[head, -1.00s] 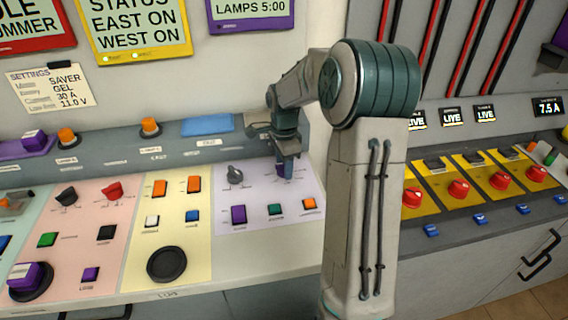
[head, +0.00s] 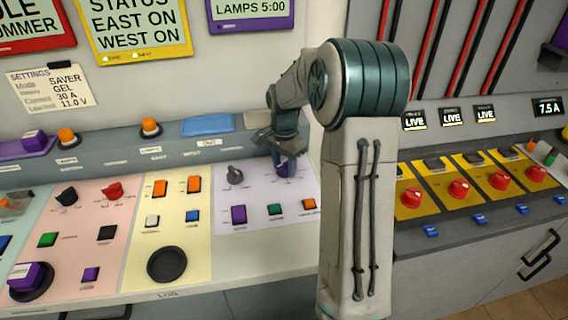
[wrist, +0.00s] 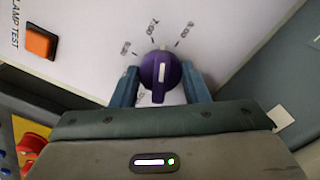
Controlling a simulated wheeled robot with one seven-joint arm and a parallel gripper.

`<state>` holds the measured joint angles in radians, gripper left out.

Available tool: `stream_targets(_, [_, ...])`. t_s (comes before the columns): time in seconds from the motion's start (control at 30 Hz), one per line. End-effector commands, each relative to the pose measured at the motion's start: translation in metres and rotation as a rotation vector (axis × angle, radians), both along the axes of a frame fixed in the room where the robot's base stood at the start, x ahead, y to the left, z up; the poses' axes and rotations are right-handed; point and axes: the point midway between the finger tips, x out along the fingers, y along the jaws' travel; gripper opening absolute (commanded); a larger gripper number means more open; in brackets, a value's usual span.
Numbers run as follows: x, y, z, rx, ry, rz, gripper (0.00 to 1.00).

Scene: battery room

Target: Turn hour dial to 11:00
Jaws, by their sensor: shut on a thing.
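A purple hour dial (head: 286,169) with a white pointer line sits on the pale lilac panel, right of a grey knob. It also shows in the wrist view (wrist: 160,72). Small printed times ring its upper side, one reading about 7:00; the others are too blurred to read surely. The pointer line runs up and down the picture. My gripper (wrist: 160,88) is shut on the dial, a finger at each side. In the head view my gripper (head: 286,158) comes down from above and partly hides the dial. A purple-framed display (head: 251,12) reads LAMPS 5:00.
A grey knob (head: 235,174), a purple switch (head: 239,215), a green button (head: 275,210) and the orange lamp test button (wrist: 40,42) share the panel. Red knobs on yellow plates (head: 411,198) lie right of my arm.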

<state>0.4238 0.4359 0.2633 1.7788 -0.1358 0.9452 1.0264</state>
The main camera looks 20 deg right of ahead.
Motion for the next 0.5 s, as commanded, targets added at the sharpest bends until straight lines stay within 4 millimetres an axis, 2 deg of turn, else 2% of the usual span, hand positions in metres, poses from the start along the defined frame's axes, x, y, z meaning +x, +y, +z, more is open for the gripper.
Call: stream_targets(0.5, [0.0004,-0.0006,0.0016,-0.001,-0.003,0.491,0.18])
